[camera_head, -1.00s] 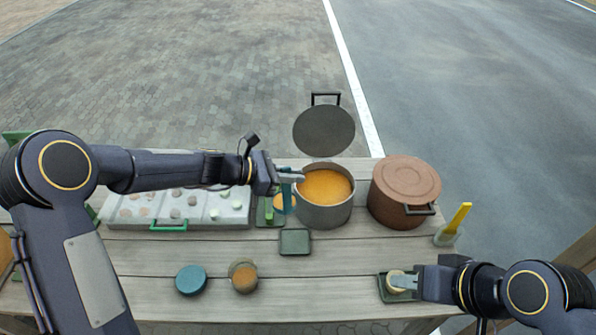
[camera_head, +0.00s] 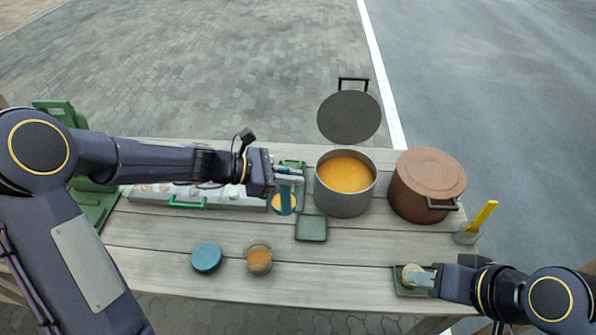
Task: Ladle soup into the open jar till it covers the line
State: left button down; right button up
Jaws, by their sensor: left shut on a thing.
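My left gripper (camera_head: 292,173) is shut on the teal-handled ladle, just left of the soup pot. The ladle bowl, with orange soup (camera_head: 284,203) in it, hangs below the gripper, outside the pot. The grey pot (camera_head: 343,203) stands uncovered with orange soup (camera_head: 345,174) inside. A small open jar (camera_head: 259,260) with orange contents stands nearer, below and left of the ladle; its line cannot be made out. A blue lid (camera_head: 206,257) lies left of it. My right gripper (camera_head: 424,279) is at a cream round object (camera_head: 410,272); its grip is unclear.
A small green tray (camera_head: 311,228) lies in front of the pot. A brown lidded pot (camera_head: 428,183) stands to the right, beside a cup with a yellow utensil (camera_head: 482,218). A white compartment tray (camera_head: 227,196) is behind my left arm.

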pick_arm(q)
jog(key=shift+s+a+f+b, duration=0.55)
jog(key=shift+s+a+b, duration=0.15)
jog(key=shift+s+a, duration=4.65)
jog(key=w+d+f+g+y+p, duration=0.3)
jog(key=d+f+y+p, duration=0.1)
jog(key=d+f+y, duration=0.9)
jog(key=shift+w+d+g+y+p, duration=0.15)
jog(key=shift+d+g+y+p, duration=0.2)
jog(key=shift+d+y, duration=0.75)
jog(key=shift+a+f, duration=0.1)
jog(key=shift+a, duration=0.15)
